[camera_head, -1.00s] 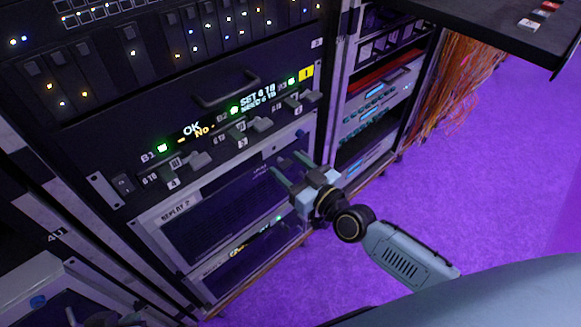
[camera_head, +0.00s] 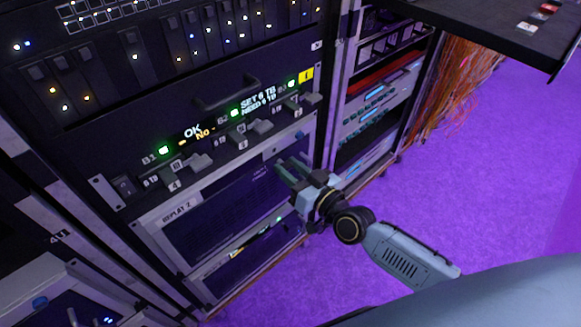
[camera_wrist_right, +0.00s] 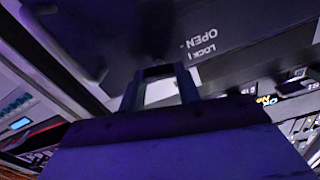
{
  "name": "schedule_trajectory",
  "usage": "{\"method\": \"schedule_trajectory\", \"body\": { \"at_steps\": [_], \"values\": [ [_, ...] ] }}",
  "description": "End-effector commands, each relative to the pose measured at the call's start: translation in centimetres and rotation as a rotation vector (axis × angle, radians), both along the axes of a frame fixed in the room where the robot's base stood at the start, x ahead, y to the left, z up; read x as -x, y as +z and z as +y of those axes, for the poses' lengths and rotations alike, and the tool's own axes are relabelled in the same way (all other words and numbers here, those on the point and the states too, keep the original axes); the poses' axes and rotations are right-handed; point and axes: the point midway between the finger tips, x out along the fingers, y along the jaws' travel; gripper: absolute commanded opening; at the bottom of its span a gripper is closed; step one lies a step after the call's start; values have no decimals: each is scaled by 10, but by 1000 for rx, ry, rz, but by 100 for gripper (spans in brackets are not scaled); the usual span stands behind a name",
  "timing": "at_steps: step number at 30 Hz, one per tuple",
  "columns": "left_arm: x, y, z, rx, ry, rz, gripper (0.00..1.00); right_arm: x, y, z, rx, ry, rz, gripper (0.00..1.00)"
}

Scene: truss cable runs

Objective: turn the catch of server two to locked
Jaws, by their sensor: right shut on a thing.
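Server two is the dark-fronted unit labelled REPLAY 2 (camera_head: 215,215), low in the rack in the head view. My right gripper (camera_head: 284,169) is at the upper right of its front, its fingers close together. In the right wrist view the fingers (camera_wrist_right: 160,82) are shut at the dark front, beside a label (camera_wrist_right: 201,44) reading OPEN and LOCK. The catch is hidden between the fingertips, so its exact angle does not show. My left gripper is not in view.
Above server two, a panel with small grey levers (camera_head: 262,127) and a lit display (camera_head: 257,100) sits close to my right gripper. A second rack (camera_head: 370,110) stands to the right, with orange cables (camera_head: 450,85) beyond. The purple floor (camera_head: 480,200) is clear.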

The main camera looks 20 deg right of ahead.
Motion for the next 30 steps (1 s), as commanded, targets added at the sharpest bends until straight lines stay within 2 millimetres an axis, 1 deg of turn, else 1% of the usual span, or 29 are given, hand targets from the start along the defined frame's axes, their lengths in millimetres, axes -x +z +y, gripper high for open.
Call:
{"method": "schedule_trajectory", "body": {
  "at_steps": [6,11,21,27,30],
  "values": [
    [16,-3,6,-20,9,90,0,0,0,-1,-185,0,73,10],
    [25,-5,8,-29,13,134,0,-1,0,-1,-327,1,127,10],
    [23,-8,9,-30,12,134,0,-1,-2,-2,-629,0,245,10],
    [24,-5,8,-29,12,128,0,-1,-3,-2,-807,1,313,10],
    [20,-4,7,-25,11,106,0,-1,-3,-2,-894,1,347,10]
  ]
}}
